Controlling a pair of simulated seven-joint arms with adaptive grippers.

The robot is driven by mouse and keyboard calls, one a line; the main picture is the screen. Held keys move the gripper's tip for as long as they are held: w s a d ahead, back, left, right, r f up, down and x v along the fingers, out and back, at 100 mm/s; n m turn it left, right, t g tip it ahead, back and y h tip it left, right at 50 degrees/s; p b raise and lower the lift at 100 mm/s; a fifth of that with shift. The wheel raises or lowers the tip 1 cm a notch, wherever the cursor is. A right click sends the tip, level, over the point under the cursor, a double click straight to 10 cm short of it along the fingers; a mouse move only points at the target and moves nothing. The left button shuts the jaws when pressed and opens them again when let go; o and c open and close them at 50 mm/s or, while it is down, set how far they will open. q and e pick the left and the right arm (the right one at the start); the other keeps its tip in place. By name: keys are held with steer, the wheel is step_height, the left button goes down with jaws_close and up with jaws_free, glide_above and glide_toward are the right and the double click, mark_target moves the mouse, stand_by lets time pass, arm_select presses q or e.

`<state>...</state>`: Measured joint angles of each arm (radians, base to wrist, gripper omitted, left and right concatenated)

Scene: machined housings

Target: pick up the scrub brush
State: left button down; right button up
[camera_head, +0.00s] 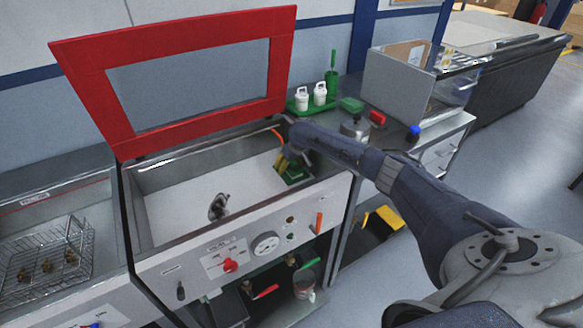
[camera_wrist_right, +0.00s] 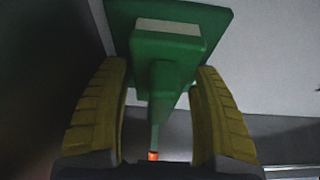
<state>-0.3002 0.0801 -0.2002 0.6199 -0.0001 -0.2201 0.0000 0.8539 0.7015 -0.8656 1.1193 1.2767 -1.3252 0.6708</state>
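The scrub brush, green with a long handle, is in the open red-lidded basin (camera_head: 165,205). Its green block (camera_head: 292,175) shows at the basin's right end in the head view, partly covered by my right gripper (camera_head: 281,163). In the right wrist view the brush (camera_wrist_right: 168,48) lies between the two yellow fingers (camera_wrist_right: 160,80), with its handle running back toward the wrist to a small orange end. Gaps show between the handle and both fingers, so the gripper looks open around it. My left gripper is not in view.
The raised red lid frame (camera_head: 190,135) stands behind the basin. A dark round fitting (camera_head: 218,207) is on the basin floor. A green caddy with white bottles (camera_head: 320,95) is on the right bench. A wire basket (camera_head: 45,262) is at left.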

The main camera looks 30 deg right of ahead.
steer(key=c, duration=1)
steer(key=shift+c, duration=0.2)
steer(key=shift+r, duration=0.1)
step_height(320, 180, up, 20)
stand_by(0.3)
steer(key=o, duration=0.6)
steer(key=shift+f, duration=0.2)
steer(key=c, duration=0.6)
steer(key=f, duration=1.2)
steer(key=shift+w+f, duration=0.25)
steer(key=shift+w, duration=0.05)
steer(key=shift+f, duration=3)
